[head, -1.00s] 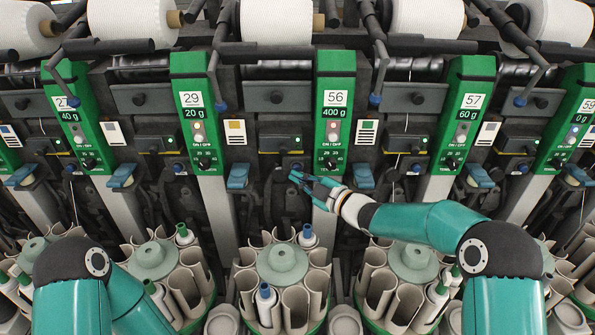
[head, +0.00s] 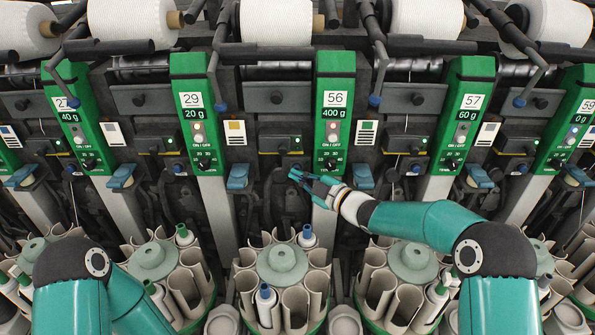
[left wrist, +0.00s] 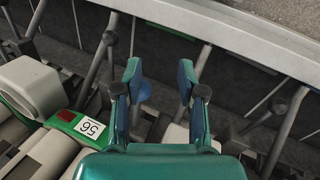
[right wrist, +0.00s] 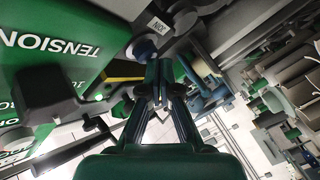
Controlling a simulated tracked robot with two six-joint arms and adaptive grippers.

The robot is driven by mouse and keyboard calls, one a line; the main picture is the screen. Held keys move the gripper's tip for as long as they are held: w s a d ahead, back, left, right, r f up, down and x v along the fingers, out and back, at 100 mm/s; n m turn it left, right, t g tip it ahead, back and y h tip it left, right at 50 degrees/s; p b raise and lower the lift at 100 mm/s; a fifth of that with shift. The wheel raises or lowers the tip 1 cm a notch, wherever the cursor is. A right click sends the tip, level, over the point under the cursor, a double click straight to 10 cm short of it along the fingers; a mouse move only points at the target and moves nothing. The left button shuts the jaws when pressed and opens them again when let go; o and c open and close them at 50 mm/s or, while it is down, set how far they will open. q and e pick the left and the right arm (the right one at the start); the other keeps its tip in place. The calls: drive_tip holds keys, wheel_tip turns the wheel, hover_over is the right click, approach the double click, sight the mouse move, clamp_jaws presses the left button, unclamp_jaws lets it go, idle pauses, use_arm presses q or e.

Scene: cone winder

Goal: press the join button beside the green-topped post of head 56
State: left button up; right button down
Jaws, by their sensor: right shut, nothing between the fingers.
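The green post of head 56 (head: 335,110), marked "56" and "400 g", stands right of centre in the head view. My right gripper (head: 293,176) is shut and empty, just left of the post's lower end. In the right wrist view its fingertips (right wrist: 158,65) lie close to a round blue-grey button (right wrist: 144,49) under a small white label (right wrist: 157,24). I cannot tell whether they touch it. My left gripper (left wrist: 158,80) is open and empty in the left wrist view, with the "56" label (left wrist: 91,126) below left. It is hidden in the head view.
Neighbouring posts 29 (head: 192,110) and 57 (head: 465,110) stand either side. White yarn cones (head: 276,20) lie above. A blue lever (head: 363,177) sits right of the post. Round magazines with tubes (head: 282,257) stand below.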

drive_tip(key=shift+w, duration=0.15)
idle(0.4)
drive_tip(key=shift+s+b, duration=0.85)
drive_tip(key=shift+b, duration=0.05)
drive_tip(key=s+b, duration=0.4)
drive_tip(key=s, duration=0.1)
idle(0.7)
